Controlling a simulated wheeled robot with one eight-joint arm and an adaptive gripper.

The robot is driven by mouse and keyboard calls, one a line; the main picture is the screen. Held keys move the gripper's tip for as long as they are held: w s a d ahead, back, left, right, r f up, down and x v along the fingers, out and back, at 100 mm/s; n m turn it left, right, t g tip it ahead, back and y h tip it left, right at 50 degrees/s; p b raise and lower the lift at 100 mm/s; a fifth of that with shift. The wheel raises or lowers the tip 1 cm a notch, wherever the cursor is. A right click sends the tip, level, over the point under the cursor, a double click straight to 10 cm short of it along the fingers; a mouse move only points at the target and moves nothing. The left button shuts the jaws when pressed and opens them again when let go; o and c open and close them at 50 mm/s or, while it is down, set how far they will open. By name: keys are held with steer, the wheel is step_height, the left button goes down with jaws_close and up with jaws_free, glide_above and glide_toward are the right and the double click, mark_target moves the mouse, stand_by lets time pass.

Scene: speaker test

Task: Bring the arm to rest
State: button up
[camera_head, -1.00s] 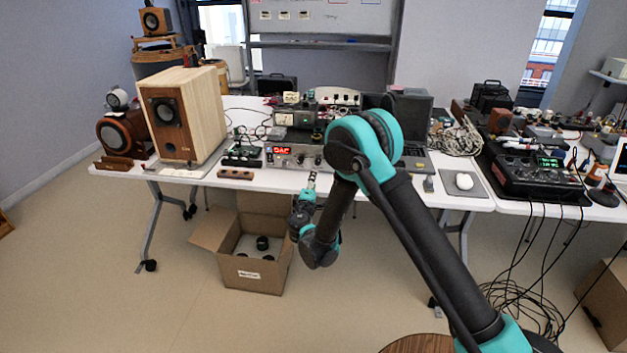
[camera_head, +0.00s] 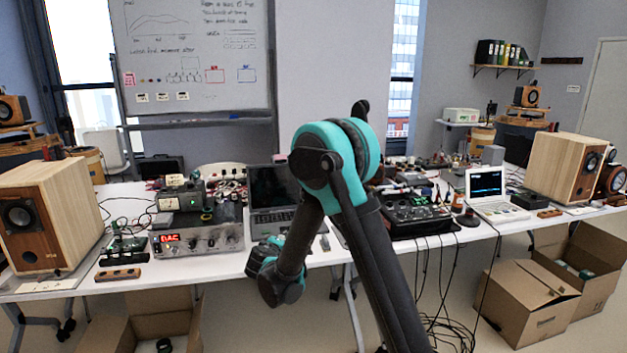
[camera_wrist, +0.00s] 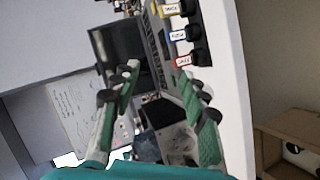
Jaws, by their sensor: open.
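My arm crosses the middle of the head view, with its teal elbow (camera_head: 335,160) raised in front of the long table and its forearm (camera_head: 290,265) bent down towards the table's front edge. The wrist end is small and partly hidden there, and I cannot make out the fingers. In the wrist view my gripper (camera_wrist: 160,80) is open, its two green-padded fingers spread apart with nothing seen between their tips. A laptop and bench gear show beyond the fingers; I cannot tell how far off they are.
The white table (camera_head: 212,272) holds a wooden speaker (camera_head: 62,210), a DAC unit (camera_head: 200,238), a laptop (camera_head: 272,190), a black mixer (camera_head: 418,212) and another speaker (camera_head: 565,170). Cardboard boxes (camera_head: 530,305) stand on the floor at right; cables hang below the table.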

steer(key=s+d+m+g+h, duration=0.1)
steer(key=s+d+m+g, duration=0.35)
steer(key=d, duration=0.75)
steer(key=s+d+m+g, duration=0.1)
steer(key=s+d+m, duration=0.1)
steer(key=s+d, duration=0.8)
steer(key=s+d+f+m+g+y, duration=0.1)
steer(key=s+d+f+m+g, duration=0.1)
steer(key=s, duration=0.8)
steer(key=s+d+f+m+g+y, duration=0.1)
steer(key=s+d+m, duration=0.3)
steer(key=s, duration=0.6)
steer(key=shift+d+f+g+y, duration=0.45)
steer(key=shift+d+g, duration=0.1)
steer(key=shift+d, duration=0.7)
steer(key=shift+w, duration=0.1)
